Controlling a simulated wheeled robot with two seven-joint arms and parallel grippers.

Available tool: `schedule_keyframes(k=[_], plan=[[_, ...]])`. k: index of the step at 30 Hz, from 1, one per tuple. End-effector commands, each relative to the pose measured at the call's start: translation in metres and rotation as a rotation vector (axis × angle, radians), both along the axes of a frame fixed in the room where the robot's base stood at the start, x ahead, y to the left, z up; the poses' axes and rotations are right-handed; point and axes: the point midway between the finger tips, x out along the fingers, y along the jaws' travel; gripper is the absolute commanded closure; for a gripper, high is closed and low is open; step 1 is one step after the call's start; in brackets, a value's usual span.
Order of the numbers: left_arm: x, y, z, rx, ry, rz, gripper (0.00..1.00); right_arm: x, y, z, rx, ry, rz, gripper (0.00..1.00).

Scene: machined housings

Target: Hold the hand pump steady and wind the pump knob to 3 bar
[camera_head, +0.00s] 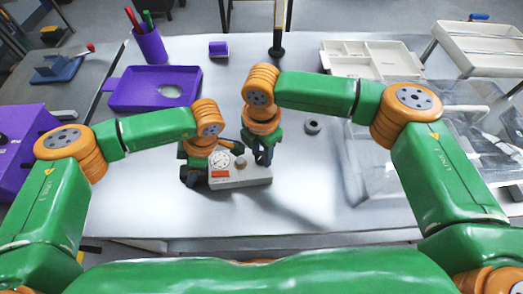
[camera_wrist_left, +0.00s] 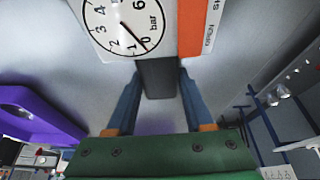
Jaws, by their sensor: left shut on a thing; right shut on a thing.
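The hand pump (camera_head: 250,179) is a pale grey box on the table, with a round white gauge and a red-orange label on top. In the left wrist view the gauge (camera_wrist_left: 120,22) reads in bar, its needle between 0 and 1. My left gripper (camera_wrist_left: 160,92) is shut on the pump's dark grey grip (camera_wrist_left: 157,77) at its left end. My right gripper (camera_head: 263,160) points down at the pump's right end, shut on what appears to be the pump knob, which its fingers hide. A small grey round part (camera_head: 240,163) stands on the box between the grippers.
A purple tray (camera_head: 120,101) and a purple pen cup (camera_head: 150,45) stand at the back left. A dark ring (camera_head: 312,127) lies right of the pump. A clear bin (camera_head: 375,190) and a beige divided tray (camera_head: 372,46) are at the right. The table in front of the pump is clear.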

Motion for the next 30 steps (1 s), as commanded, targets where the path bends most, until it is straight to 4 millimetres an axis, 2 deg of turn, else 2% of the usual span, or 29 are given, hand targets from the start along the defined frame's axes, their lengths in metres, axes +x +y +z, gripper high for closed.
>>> schedule_keyframes(k=[30], plan=[[-0.0003,0.0001,-0.0002,0.001,0.001,0.000,1.00,-0.0008,0.0008,0.0002,0.001,0.002,-0.961,1.00]])
